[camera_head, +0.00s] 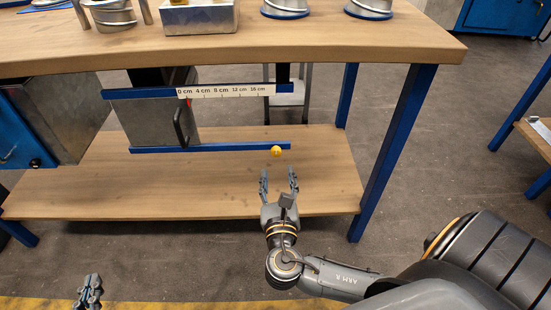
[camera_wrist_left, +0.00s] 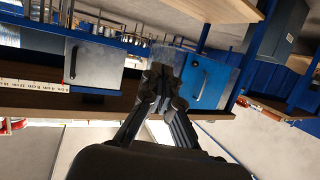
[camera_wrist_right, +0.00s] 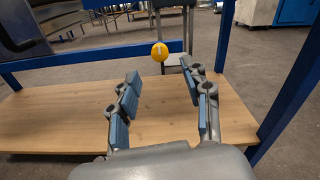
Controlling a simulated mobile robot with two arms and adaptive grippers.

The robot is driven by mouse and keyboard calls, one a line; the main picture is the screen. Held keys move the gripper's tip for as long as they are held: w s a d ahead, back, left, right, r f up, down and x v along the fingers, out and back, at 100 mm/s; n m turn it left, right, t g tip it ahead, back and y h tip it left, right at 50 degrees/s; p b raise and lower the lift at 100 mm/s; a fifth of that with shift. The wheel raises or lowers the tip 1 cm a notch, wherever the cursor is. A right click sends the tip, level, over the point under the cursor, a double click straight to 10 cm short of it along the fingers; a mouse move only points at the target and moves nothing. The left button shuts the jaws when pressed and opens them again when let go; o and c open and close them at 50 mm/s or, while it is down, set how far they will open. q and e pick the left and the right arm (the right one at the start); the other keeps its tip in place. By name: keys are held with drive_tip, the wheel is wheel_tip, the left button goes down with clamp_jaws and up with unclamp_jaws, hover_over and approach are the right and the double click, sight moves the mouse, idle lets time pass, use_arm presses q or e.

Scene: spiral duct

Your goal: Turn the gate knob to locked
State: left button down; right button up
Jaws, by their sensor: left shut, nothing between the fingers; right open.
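The gate knob looks to be the small yellow round knob (camera_head: 277,152) at the right end of the lower blue rail (camera_head: 220,147) under the bench top. A small mark shows on its face, too small to read. It also shows in the right wrist view (camera_wrist_right: 159,51), just beyond and between the fingertips. My right gripper (camera_head: 279,172) is open and empty, its fingers pointing at the knob from just in front, apart from it. My left gripper (camera_head: 91,278) is shut and empty, low at the bottom left, far from the knob. It also shows in the left wrist view (camera_wrist_left: 164,75).
A grey sliding panel with a black handle (camera_head: 181,127) stands between the rails. A centimetre scale (camera_head: 227,91) is on the upper rail. The wooden lower shelf (camera_head: 310,185) is clear below the knob. A blue table leg (camera_head: 395,150) stands to the right. Metal duct parts sit on the bench top (camera_head: 330,40).

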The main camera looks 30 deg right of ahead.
sight(276, 154)
drive_tip(key=b+x, duration=0.1)
drive_tip(key=x, duration=0.5)
drive_tip(key=shift+w+d, duration=0.1)
drive_tip(key=shift+w, duration=0.25)
drive_tip(key=shift+w+d, duration=0.2)
drive_tip(key=shift+w, duration=0.1)
use_arm(q)
wheel_tip(276, 154, up, 8)
drive_tip(key=w+d+t+h, duration=0.1)
drive_tip(key=t, duration=0.3)
drive_tip(key=shift+w+d+f+t+h, duration=0.15)
drive_tip(key=shift+w+d+t+h, duration=0.1)
drive_tip(key=shift+w+t+h, duration=0.1)
use_arm(e)
clamp_jaws()
